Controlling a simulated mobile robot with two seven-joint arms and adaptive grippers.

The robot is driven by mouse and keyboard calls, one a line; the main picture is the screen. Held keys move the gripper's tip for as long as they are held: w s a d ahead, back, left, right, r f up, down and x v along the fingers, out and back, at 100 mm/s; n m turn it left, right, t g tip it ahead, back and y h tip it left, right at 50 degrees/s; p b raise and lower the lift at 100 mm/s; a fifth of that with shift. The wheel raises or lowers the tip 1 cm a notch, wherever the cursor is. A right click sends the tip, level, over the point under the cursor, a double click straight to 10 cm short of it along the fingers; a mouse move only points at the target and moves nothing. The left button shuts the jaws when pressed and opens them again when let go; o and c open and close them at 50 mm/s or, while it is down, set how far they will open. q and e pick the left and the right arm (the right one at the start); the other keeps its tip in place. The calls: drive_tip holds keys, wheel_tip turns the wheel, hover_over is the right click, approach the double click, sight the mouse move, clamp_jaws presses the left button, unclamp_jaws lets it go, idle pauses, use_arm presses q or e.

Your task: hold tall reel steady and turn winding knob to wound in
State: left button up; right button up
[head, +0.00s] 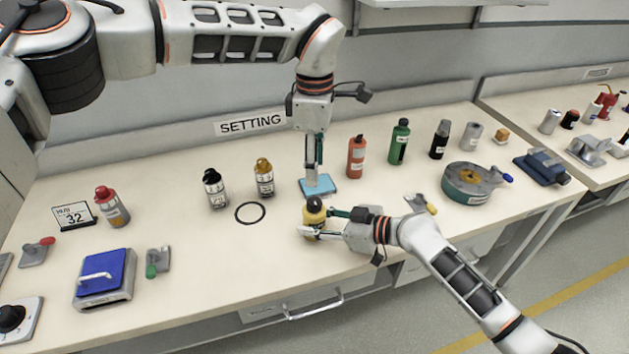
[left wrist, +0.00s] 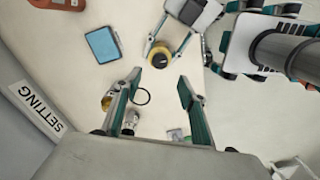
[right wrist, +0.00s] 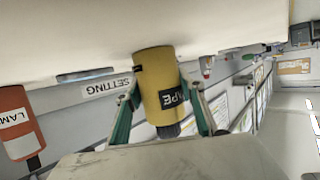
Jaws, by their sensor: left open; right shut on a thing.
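The tall reel is a yellow cylinder (head: 313,217) with a black knob (head: 314,204) on top, standing upright near the table's front edge. In the right wrist view the reel (right wrist: 160,82) appears inverted, with a dark label partly readable as "APE" and the knob (right wrist: 168,130) below. My right gripper (head: 318,228) is shut around the reel's body from the right. My left gripper (head: 315,184) is open and empty, pointing down behind the reel, by a blue pad (head: 324,190). In the left wrist view the reel (left wrist: 158,58) shows just beyond the left fingertips, apart from them.
A thin black ring (head: 250,212) lies left of the reel. A round teal drum (head: 468,188) is at right.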

use_arm(q)
wheel_tip(320, 180, up, 2)
drive_tip(key=shift+r, duration=0.1)
idle(0.4)
use_arm(e)
drive_tip(key=o, duration=1.3)
drive_tip(key=shift+d, duration=0.1)
